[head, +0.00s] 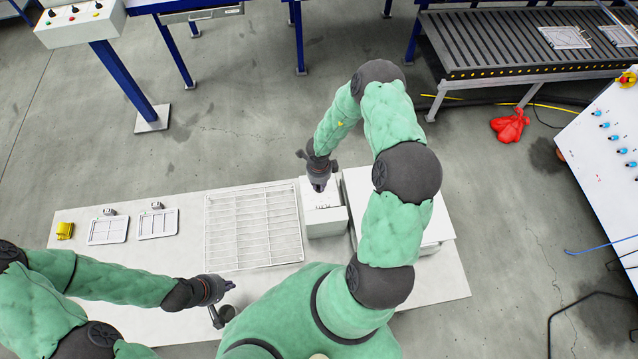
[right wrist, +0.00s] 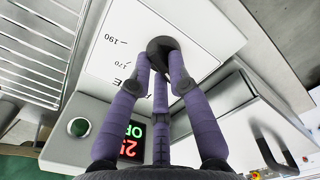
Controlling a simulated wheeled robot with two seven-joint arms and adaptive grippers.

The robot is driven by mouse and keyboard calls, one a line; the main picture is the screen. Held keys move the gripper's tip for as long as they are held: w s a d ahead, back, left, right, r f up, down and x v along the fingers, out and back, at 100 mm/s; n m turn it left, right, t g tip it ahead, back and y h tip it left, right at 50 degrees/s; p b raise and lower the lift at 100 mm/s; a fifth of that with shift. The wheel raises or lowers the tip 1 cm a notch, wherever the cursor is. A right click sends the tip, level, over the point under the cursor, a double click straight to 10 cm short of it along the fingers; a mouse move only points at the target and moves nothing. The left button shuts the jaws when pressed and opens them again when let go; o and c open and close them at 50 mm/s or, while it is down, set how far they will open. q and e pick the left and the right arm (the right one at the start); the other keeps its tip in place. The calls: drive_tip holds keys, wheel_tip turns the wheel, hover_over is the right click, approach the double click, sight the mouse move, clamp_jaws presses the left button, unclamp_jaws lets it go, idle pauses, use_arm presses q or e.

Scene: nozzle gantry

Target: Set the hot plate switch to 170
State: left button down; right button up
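The hot plate switch is a round dark knob (right wrist: 163,44) on a white panel (right wrist: 112,62) in the right wrist view. The printed marks 170 and 190 show left of it; other marks are hidden. My right gripper (right wrist: 160,66) is at the knob, its purple fingertips overlapping the knob's near part. I cannot tell whether they grip it. In the head view my right gripper (head: 319,187) is over a small white box (head: 326,226). My left gripper (head: 228,288) is over the table's front part, away from the box; its finger opening is unclear.
A display (right wrist: 131,140) with red digits, partly hidden, and a green button (right wrist: 78,127) sit beside the panel. A white wire rack (head: 252,226), two white frames (head: 108,230) and a yellow item (head: 65,231) lie on the white table (head: 178,190). A larger white box (head: 362,193) stands right.

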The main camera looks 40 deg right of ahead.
clamp_jaws()
drive_tip(key=m+p, duration=0.1)
drive_tip(key=m, duration=0.3)
drive_tip(key=shift+w+m, duration=0.1)
drive_tip(key=shift+m, duration=0.2)
drive_tip(key=m, duration=0.5)
drive_tip(key=shift+w+m, duration=0.1)
drive_tip(key=shift+m, duration=0.2)
drive_tip(key=m+b, duration=0.1)
drive_tip(key=m, duration=0.4)
drive_tip(key=shift+w, duration=0.1)
drive_tip(key=m+b, duration=0.1)
drive_tip(key=m, duration=0.4)
drive_tip(key=shift+m, duration=0.3)
drive_tip(key=o, duration=0.9)
unclamp_jaws()
drive_tip(key=shift+c, duration=0.2)
drive_tip(key=shift+d+r, duration=0.1)
